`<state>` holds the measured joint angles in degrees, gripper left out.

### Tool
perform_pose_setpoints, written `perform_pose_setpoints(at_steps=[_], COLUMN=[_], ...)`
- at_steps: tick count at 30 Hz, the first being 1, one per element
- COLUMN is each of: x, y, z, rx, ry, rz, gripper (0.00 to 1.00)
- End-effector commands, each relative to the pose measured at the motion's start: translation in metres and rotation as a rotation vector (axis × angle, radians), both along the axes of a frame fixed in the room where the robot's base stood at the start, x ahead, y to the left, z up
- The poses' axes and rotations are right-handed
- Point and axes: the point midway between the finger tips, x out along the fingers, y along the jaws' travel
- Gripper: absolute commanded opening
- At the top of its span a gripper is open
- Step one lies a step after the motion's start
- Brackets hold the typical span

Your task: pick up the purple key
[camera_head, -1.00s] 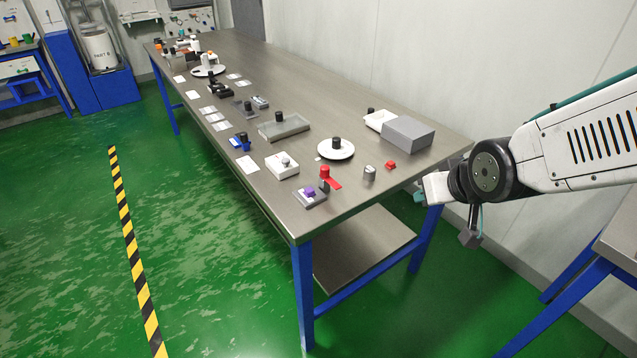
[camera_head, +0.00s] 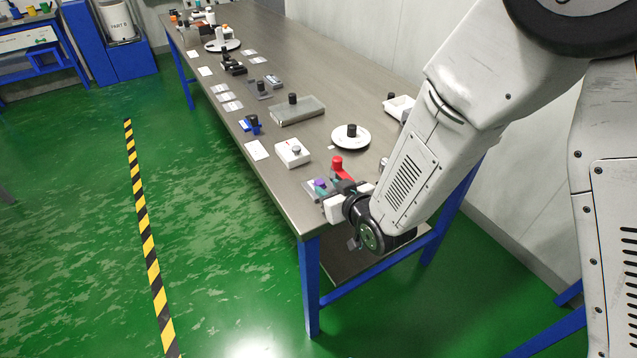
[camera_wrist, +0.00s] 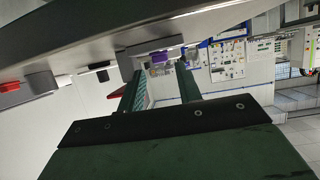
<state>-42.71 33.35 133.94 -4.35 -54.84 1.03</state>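The purple key (camera_head: 319,184) is a small purple block at the near end of the long metal table (camera_head: 297,222), on a grey holder partly hidden by my gripper. My gripper (camera_head: 328,192) is right beside it at the table's near edge. In the wrist view, which is tilted, the purple key (camera_wrist: 167,55) shows just past the fingertips of my gripper (camera_wrist: 160,72). The two teal fingers are apart with nothing between them. I cannot tell whether a finger touches the holder.
A red-knobbed piece (camera_head: 337,164) stands close behind the key. A white box with a grey knob (camera_head: 292,153) and a white round plate (camera_head: 351,137) are farther back. My arm hides the table's right part. The floor left of the table is clear.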

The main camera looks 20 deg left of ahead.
Motion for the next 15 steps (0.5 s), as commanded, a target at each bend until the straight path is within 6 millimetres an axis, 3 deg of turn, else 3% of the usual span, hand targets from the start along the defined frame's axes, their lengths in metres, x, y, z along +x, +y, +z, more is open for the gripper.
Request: perform_pose_setpoints(at_steps=[6,15], x=[0.020,0.024], y=[0.023,0.030], z=[-0.011,-0.013], rx=[0.000,0.000], ry=[0.001,0.000], rz=[0.001,0.003], gripper=[0.35,0.35])
